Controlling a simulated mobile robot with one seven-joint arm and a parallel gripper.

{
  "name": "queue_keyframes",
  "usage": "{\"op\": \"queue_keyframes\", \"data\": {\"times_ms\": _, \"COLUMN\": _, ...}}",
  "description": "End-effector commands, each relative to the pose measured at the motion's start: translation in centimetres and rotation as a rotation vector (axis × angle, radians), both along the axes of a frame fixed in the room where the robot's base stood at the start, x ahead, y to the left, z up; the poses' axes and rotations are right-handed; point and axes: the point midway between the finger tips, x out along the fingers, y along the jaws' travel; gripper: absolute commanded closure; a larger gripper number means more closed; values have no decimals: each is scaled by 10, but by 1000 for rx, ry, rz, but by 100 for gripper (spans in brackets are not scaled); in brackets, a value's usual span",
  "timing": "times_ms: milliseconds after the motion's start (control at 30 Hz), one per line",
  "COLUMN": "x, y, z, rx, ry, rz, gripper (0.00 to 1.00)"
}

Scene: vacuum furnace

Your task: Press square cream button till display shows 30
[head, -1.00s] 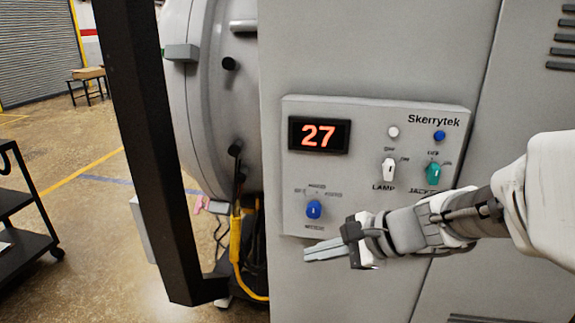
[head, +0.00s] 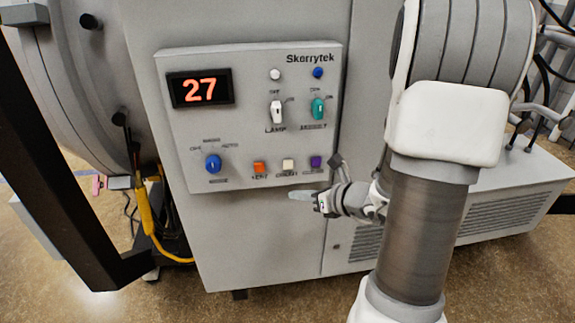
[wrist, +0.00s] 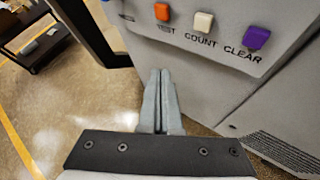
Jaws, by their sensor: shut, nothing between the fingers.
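The square cream button (head: 288,164) sits in the bottom row of the grey control panel (head: 250,130), between an orange and a purple button. In the wrist view the cream button (wrist: 203,22) has the label COUNT under it. The display (head: 201,88) shows 27 in orange-red digits. My gripper (head: 300,194) is shut and empty, just below the button row in the head view. In the wrist view its fingertips (wrist: 159,75) lie together, below and left of the cream button and apart from it.
The orange TEST button (wrist: 162,11) and the purple CLEAR button (wrist: 256,38) flank the cream one closely. A dark cart (wrist: 35,40) stands on the floor at left.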

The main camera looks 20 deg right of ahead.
Motion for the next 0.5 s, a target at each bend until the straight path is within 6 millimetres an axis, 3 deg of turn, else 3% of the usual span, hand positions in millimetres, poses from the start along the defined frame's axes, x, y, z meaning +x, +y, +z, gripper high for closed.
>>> {"op": "queue_keyframes", "data": {"times_ms": 267, "x": 6, "y": -1, "z": 1, "rx": -2, "ry": 0, "rz": 3, "gripper": 100}}
{"op": "queue_keyframes", "data": {"times_ms": 500, "x": 36, "y": -9, "z": 2, "rx": -3, "ry": -2, "rz": 5, "gripper": 100}}
